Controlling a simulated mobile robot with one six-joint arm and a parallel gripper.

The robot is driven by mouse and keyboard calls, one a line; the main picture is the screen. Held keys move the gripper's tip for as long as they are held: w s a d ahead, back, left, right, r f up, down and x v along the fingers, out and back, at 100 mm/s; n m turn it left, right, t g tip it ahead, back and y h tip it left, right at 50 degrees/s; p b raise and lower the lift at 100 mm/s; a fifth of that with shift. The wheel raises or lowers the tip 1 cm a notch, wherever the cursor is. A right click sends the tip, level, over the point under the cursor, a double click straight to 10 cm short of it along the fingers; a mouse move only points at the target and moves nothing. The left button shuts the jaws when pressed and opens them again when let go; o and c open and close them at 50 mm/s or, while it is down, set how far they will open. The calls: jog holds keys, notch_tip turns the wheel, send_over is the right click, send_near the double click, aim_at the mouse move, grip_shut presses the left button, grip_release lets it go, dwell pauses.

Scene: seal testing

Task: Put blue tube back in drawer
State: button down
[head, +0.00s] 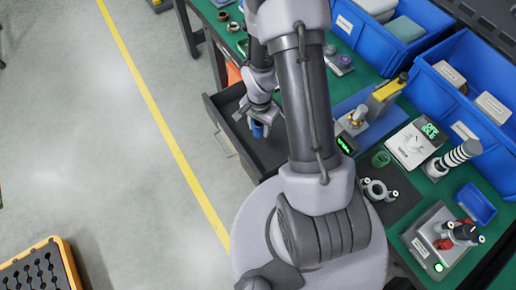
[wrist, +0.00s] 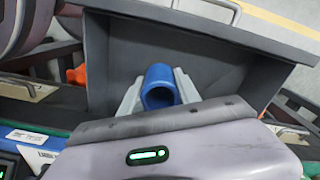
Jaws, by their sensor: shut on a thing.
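The blue tube (wrist: 160,88) is between the two fingers of my gripper (wrist: 158,95), its open round end facing the wrist camera. My gripper is shut on it. In the head view, the tube (head: 259,130) shows as a small blue bit under my gripper (head: 258,117), over the drawer area. The open dark grey drawer (head: 225,118) sticks out from the bench's left side. In the wrist view, the drawer (wrist: 250,75) lies behind the tube, and its visible floor looks bare. I cannot tell whether the tube touches the drawer floor.
The green bench top (head: 345,80) holds blue bins (head: 436,100), a white scale (head: 412,145), and test devices. An orange item (head: 234,73) sits near the drawer's back end. Open floor with a yellow line (head: 165,120) lies to the left.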

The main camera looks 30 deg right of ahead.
aim_at(260, 147)
jog(key=shift+m, duration=0.3)
jog(key=f+b, duration=0.2)
jog(key=f, duration=0.3)
jog(key=f+b, duration=0.3)
jog(key=f, duration=0.3)
jog(key=shift+s+d+f, duration=0.15)
jog(key=shift+s+f, duration=0.05)
jog(key=shift+f, duration=0.1)
jog(key=c, duration=0.9)
grip_release()
jog(key=shift+r, duration=0.1)
jog(key=shift+r, duration=0.1)
